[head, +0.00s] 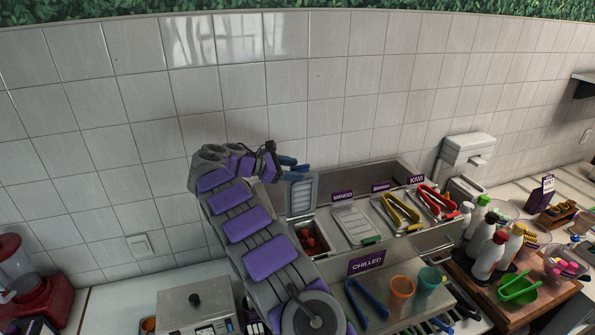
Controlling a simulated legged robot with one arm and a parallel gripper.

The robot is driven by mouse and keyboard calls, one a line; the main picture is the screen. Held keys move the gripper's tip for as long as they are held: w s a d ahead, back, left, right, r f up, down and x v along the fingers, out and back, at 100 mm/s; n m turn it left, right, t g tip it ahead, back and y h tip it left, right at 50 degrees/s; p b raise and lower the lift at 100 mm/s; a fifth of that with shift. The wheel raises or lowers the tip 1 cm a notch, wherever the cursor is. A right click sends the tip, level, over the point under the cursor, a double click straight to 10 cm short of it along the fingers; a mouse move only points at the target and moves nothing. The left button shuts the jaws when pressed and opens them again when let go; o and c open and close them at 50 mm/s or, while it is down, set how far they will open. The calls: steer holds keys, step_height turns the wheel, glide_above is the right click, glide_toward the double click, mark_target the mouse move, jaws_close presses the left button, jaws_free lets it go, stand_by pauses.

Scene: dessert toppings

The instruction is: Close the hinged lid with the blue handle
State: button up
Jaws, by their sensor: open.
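The hinged lid (301,197) stands raised, roughly upright, over the leftmost compartment (318,233) of the topping station. That compartment is open and red pieces show inside. My gripper (291,164) is open at the top edge of this lid, reaching in from the left. Dark blue parts show there. I cannot tell clearly which are my fingertips and which are the blue handle, or whether they touch. My arm covers the area left of and below the lid.
Below are a CHILLED sign (367,262), blue tongs (366,303) and cups. Bottles (487,255) crowd the right counter. The tiled wall stands behind.

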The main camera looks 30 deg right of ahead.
steer(key=shift+x, duration=1.25)
steer(key=shift+c, duration=0.2)
jaws_close()
